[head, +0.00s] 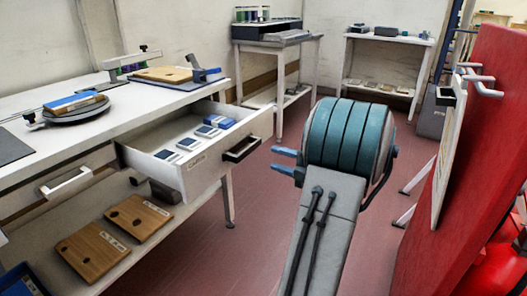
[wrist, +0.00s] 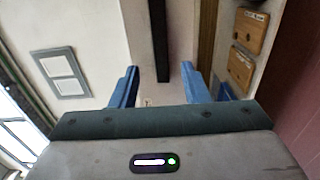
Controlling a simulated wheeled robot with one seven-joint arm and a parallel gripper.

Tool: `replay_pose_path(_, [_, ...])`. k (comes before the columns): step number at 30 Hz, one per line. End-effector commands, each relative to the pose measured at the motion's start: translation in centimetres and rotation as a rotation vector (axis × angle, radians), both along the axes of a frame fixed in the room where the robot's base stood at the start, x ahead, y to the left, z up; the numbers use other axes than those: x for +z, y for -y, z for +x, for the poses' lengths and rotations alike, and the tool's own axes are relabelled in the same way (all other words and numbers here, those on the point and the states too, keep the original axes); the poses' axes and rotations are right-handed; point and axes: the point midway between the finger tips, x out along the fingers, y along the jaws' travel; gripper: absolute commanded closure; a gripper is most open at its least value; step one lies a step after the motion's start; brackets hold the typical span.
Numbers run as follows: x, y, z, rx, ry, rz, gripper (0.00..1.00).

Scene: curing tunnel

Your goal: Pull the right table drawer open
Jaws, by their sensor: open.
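The right table drawer (head: 185,177) stands pulled out from the white table, with several small blue and white items inside. Its front has a black bar handle (head: 241,149), which also shows in the wrist view (wrist: 160,62). My gripper (head: 279,160) has blue fingers, open and empty, to the right of the handle and pointing at it. In the head view a gap shows between the fingertips and the handle. In the wrist view the handle lines up between the two fingers (wrist: 163,78), beyond their tips.
A left drawer with a white handle (head: 67,184) is shut. Wooden boards (head: 107,243) lie on the lower shelf. The tabletop (head: 150,96) holds tools and a round stand. A red panel (head: 465,170) stands at the right. Reddish floor (head: 255,215) is clear between table and arm.

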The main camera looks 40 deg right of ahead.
Motion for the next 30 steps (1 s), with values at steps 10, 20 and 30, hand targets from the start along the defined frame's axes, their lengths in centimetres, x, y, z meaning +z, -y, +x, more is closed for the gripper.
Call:
replay_pose_path(10, [0.0,1.7,-5.0,0.0,0.0,0.0,0.58])
replay_pose_path(20, [0.0,1.8,-5.4,0.001,0.0,0.0,0.58])
replay_pose_path(30, [0.0,1.8,-5.3,0.001,0.0,0.0,0.58])
